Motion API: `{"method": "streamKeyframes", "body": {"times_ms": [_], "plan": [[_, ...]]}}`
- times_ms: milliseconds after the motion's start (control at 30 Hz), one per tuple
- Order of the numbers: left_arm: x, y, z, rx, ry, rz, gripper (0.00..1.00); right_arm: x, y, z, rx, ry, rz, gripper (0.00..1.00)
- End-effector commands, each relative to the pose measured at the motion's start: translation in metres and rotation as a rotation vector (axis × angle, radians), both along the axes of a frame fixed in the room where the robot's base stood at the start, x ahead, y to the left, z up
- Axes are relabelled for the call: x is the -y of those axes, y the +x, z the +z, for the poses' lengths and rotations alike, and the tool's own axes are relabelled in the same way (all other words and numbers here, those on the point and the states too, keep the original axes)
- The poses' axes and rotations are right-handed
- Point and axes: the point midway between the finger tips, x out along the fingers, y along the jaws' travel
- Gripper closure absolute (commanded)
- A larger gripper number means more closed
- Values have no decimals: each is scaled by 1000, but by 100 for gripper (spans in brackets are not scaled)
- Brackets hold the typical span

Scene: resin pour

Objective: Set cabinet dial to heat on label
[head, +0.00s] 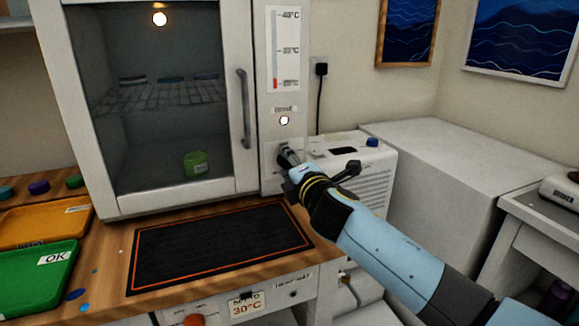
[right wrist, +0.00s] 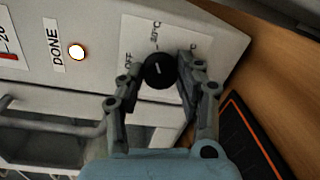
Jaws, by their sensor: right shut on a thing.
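The black cabinet dial (right wrist: 160,70) sits on a pale plate in the right wrist view, with OFF to its left, a °C mark above and another to its right. My right gripper (head: 287,157) reaches the white cabinet's (head: 250,140) side panel and is shut on the dial, one finger on each side. The gripper hides most of the dial in the head view. A label reading 30°C (head: 246,307) is on the bench front. My left gripper is out of view.
A thermometer strip (head: 285,50) shows red only at its bottom. The DONE lamp (head: 284,120) is white. The cabinet door is closed, with a green cup (head: 195,164) inside. A black mat (head: 215,245) lies in front; a white unit (head: 355,170) stands close right.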

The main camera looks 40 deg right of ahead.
Motion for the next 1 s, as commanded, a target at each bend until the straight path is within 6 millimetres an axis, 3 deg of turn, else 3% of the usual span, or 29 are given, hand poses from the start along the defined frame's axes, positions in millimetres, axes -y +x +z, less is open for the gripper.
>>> {"method": "streamKeyframes", "body": {"times_ms": [333, 833, 867, 1000], "plan": [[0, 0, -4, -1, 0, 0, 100, 1, 0, -1, 26, 118, -2, 97], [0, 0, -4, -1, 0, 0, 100, 1, 0, -1, 30, 134, -2, 97], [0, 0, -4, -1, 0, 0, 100, 1, 0, -1, 30, 134, -2, 62], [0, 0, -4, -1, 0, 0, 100, 1, 0, -1, 30, 134, -2, 44]]}}
